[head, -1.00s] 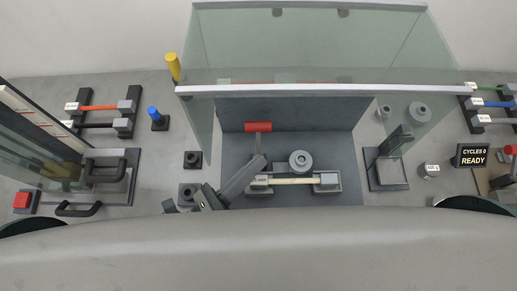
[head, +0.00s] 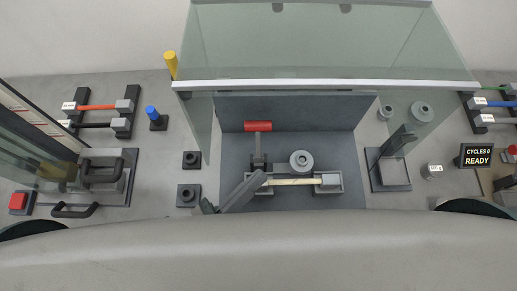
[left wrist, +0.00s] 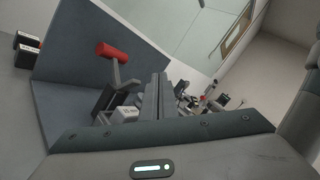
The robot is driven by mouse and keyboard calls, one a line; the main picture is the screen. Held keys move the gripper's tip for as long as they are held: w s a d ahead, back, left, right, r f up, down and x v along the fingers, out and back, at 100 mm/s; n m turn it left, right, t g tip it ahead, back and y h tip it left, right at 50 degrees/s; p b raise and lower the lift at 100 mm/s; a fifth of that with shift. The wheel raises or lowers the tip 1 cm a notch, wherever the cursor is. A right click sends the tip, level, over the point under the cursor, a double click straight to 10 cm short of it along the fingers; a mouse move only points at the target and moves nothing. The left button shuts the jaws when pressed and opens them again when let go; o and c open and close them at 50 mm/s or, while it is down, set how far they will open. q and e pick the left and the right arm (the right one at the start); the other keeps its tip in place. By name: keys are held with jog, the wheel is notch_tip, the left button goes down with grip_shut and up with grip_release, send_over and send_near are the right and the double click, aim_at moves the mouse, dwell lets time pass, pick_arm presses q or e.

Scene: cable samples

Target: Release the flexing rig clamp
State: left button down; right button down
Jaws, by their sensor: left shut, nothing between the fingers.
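The clamp has a red handle (head: 258,126) on a dark upright lever (head: 258,153), inside the glass-fronted bay. The red handle also shows in the left wrist view (left wrist: 116,51). A pale cable sample (head: 295,182) lies in front of it, its grey right end block (head: 330,180) in a holder. Its left end is partly hidden by my left gripper (head: 263,174). In the left wrist view the left fingers (left wrist: 160,78) are together and empty, to the right of the handle and apart from it. My right gripper is not in view.
A round grey weight (head: 301,160) stands behind the cable. The glass panel's pale edge (head: 325,86) crosses above the bay. A grey bracket (head: 395,160) stands right of it, and square black sockets (head: 189,195) stand left. A display (head: 476,155) reads "CYCLES 0 READY".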

pick_arm(q)
jog(key=shift+s+f+b, duration=0.2)
jog(key=shift+s+b, duration=0.4)
jog(key=shift+s, duration=0.85)
